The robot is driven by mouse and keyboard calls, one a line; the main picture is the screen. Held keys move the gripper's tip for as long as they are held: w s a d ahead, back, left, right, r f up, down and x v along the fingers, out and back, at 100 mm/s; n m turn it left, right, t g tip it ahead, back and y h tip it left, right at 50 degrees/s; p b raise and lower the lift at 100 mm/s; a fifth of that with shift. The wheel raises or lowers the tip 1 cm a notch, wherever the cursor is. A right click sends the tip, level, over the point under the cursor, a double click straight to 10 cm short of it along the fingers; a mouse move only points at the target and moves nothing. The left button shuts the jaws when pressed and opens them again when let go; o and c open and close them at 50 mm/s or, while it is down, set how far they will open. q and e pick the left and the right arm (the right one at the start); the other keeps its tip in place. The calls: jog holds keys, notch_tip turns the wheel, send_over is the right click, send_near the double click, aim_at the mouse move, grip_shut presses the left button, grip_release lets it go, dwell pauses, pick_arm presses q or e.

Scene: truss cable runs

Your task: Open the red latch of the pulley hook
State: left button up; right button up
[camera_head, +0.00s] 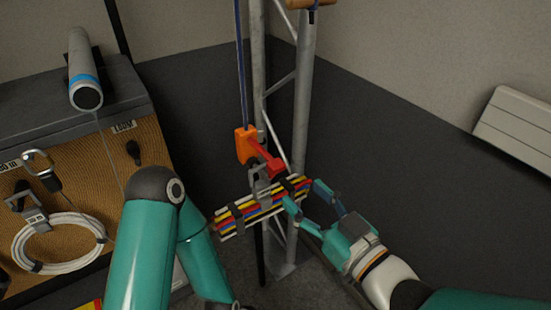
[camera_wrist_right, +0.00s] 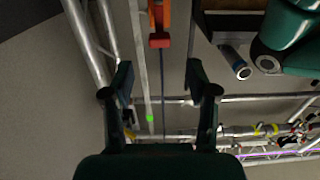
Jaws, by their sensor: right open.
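The orange pulley block (camera_head: 246,146) hangs on a dark blue rope beside the truss upright. Its red latch (camera_head: 266,159) sticks out down and to the right. In the right wrist view the red latch (camera_wrist_right: 160,41) shows at the top, beyond the fingertips. A grey hook (camera_head: 262,186) below the block meets a bundle of coloured cables (camera_head: 243,213). My right gripper (camera_head: 304,194) is open, below and right of the latch, by the bundle's right end. In the wrist view its fingers (camera_wrist_right: 160,82) are apart with nothing gripped. My left arm shows, but its gripper is out of view.
The silver truss (camera_head: 300,100) stands directly behind the pulley. At left, a case (camera_head: 35,115) carries a grey cylinder (camera_head: 84,72); a coiled white cable (camera_head: 58,243) hangs on its front. A white panel (camera_head: 515,125) is on the right wall. Space right of the truss is clear.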

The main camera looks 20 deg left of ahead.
aim_at(280, 171)
jog(key=p+x, duration=0.2)
jog(key=x, duration=0.8)
jog(key=shift+w, duration=0.15)
grip_shut()
jog(key=shift+a, duration=0.1)
